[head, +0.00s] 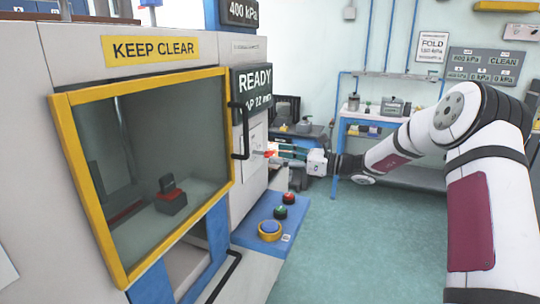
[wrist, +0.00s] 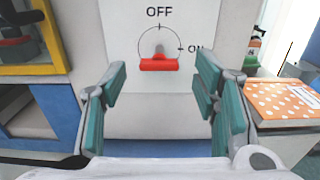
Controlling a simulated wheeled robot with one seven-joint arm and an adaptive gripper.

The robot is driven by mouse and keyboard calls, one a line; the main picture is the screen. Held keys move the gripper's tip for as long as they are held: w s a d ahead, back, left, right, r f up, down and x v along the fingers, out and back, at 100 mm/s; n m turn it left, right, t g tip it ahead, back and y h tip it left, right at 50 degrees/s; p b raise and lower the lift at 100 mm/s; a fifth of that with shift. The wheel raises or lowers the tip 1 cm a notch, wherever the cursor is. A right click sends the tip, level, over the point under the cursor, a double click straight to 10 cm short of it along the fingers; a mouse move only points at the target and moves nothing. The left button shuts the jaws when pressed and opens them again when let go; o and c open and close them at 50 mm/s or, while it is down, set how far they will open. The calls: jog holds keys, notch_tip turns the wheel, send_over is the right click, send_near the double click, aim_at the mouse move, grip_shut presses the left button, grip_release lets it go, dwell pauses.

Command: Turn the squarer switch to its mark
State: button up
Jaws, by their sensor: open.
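The squarer switch is a red handle (wrist: 159,65) on a pale panel (wrist: 120,40). Its bar lies level at the lower part of a round dial. OFF is printed above the dial at a top tick, and ON is at a right tick. Where the handle points is hard to tell. In the head view the red handle (head: 269,153) shows small on the machine's side. My gripper (wrist: 162,82) is open with green-padded fingers left and right of the handle, apart from it in the picture. In the head view my gripper (head: 282,151) is at the panel.
A black door handle (head: 240,130) and yellow-framed window (head: 150,170) are left of the panel. A blue ledge (head: 262,235) with several push buttons is below. An orange dotted pad (wrist: 285,100) is at right. The floor (head: 365,240) is clear.

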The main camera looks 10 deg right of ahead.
aim_at(272, 154)
jog(key=shift+x, duration=2)
jog(key=shift+c, duration=0.2)
jog(key=c, duration=1.1)
